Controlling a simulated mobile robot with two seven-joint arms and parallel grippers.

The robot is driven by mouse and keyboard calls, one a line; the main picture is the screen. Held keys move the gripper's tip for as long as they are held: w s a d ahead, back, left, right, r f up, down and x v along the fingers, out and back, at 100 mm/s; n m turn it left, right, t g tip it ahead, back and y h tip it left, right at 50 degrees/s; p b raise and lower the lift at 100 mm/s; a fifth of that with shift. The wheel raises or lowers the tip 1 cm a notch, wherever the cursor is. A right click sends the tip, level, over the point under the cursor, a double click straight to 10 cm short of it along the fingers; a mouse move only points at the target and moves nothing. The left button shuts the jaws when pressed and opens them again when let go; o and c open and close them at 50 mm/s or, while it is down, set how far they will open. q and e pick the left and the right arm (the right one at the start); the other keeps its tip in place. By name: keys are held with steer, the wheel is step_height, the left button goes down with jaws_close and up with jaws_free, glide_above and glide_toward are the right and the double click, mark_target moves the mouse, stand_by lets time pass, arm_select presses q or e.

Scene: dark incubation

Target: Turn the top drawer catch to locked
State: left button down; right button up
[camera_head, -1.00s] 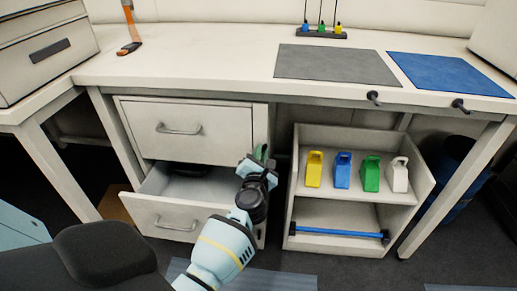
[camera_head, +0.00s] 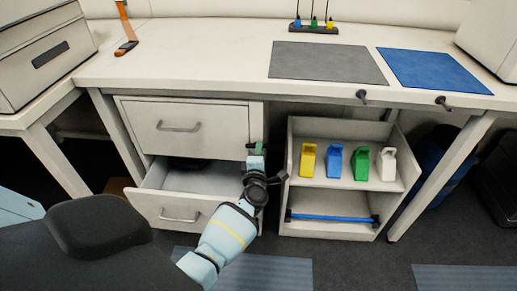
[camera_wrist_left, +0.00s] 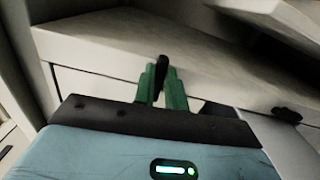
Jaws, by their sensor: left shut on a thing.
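The top drawer (camera_head: 205,128) is closed in the cabinet under the bench. Its catch (camera_wrist_left: 161,70) shows in the left wrist view as a small black lever, standing nearly upright with a slight tilt. My left gripper (camera_head: 257,147) is at the right side of the cabinet front, beside the top drawer. In the left wrist view, its green fingers (camera_wrist_left: 160,80) are shut on the black catch, one on each side. The fingers hide the catch's lower part, and it is too small to make out in the head view. My right gripper is not in view.
The bottom drawer (camera_head: 180,211) is pulled open below, close to my left arm. Two dark knobs (camera_head: 362,96) stick out from the bench edge. The floor in front is clear.

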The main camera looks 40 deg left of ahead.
arm_select(q)
steer(key=shift+f+m, duration=0.15)
steer(key=shift+m, duration=0.25)
steer(key=c, duration=1.4)
jaws_free()
steer(key=shift+c, duration=0.2)
steer(key=p+v, duration=0.2)
steer(key=v, duration=0.6)
steer(key=shift+w, duration=0.1)
